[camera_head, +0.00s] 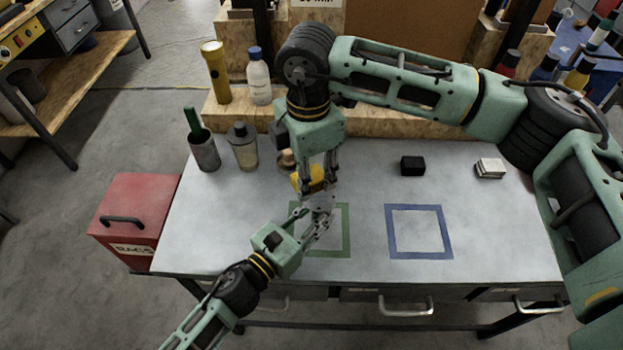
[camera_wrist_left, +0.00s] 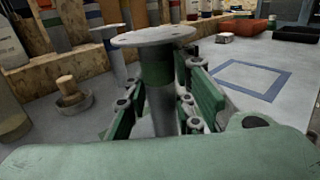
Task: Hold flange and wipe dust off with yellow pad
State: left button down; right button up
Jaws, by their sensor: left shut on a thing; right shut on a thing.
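The grey metal flange (camera_head: 319,202) is above the table near the green square. In the left wrist view, the flange (camera_wrist_left: 154,37) is a flat disc on a thick stem, upright between the finger pads. The pad is not visible in the left wrist view. Dust is too small to make out.
The green square (camera_head: 348,232) is partly hidden by my left arm. The blue square (camera_head: 420,208) is empty. A black block (camera_head: 412,166) and a pale block (camera_head: 490,168) lie at the right. A cup (camera_head: 204,153) and a bottle (camera_head: 243,148) stand at the back left.

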jog(key=shift+r, duration=2.3)
pick_arm(q)
jog(key=c, duration=1.4)
grip_release()
jog(key=shift+a, duration=0.1)
jog(key=v, duration=1.2)
jog(key=shift+s, duration=0.1)
pick_arm(e)
jog(key=shift+f, duration=0.1)
